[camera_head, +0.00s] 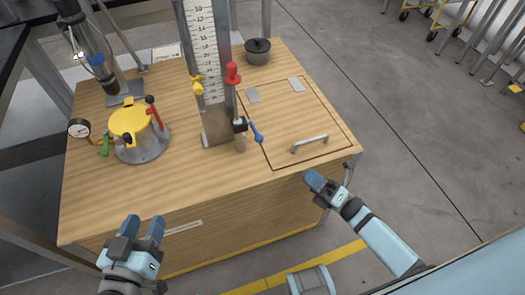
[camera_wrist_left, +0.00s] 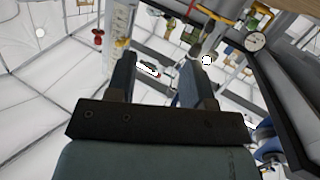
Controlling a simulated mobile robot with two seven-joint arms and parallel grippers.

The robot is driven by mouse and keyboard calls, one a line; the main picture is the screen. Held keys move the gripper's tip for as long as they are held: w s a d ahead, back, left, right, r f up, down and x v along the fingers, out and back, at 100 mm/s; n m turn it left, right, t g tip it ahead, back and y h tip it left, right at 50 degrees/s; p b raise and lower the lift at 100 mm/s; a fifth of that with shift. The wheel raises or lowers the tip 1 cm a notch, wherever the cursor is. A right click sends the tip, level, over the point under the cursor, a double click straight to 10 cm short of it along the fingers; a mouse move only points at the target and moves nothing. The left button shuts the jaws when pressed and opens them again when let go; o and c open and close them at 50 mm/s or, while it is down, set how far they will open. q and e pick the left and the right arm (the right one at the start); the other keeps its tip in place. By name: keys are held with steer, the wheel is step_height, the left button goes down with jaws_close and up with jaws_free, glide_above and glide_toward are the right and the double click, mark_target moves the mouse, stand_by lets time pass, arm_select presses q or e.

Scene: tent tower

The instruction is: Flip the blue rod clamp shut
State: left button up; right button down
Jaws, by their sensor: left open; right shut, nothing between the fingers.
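A blue lever handle (camera_head: 257,133) sticks out to the right from a dark clamp block (camera_head: 239,125) on a short grey post beside the foot of the tall scale column (camera_head: 205,50). The handle slants down to the right. My left gripper (camera_head: 143,224) is open and empty in front of the table's front left edge, well apart from the lever. Its spread fingers also show in the left wrist view (camera_wrist_left: 160,78). My right gripper (camera_head: 311,181) is shut and empty near the table's front right corner, below and right of the lever, not touching it.
A yellow-topped pot (camera_head: 130,124) with red and green handles and a gauge (camera_head: 79,129) stands at left. A red handle (camera_head: 232,73) and a yellow knob (camera_head: 198,86) sit on the column. A hatch with a metal handle (camera_head: 309,143) and a dark pot (camera_head: 257,52) lie right of it.

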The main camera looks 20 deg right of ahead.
steer(key=shift+f+n, duration=0.1)
steer(key=shift+n, duration=0.2)
steer(key=x, duration=1.3)
steer(key=shift+a+b, duration=0.2)
steer(key=shift+b, duration=0.2)
arm_select(q)
steer(key=shift+w+d+r+t+h, duration=0.15)
steer(key=shift+d+r+t, duration=0.1)
steer(key=shift+r, duration=0.25)
steer(key=shift+w+d+r+t+h, duration=0.1)
steer(key=shift+d+r+t+h, duration=0.1)
steer(key=shift+r, duration=0.3)
arm_select(e)
steer(key=shift+w+a, duration=0.25)
arm_select(q)
steer(key=shift+f, duration=0.1)
arm_select(e)
steer(key=shift+r, duration=0.2)
arm_select(q)
steer(key=shift+a+p, duration=0.2)
steer(key=shift+p, duration=0.1)
arm_select(e)
steer(key=shift+r+g, duration=0.15)
steer(key=shift+g, duration=0.15)
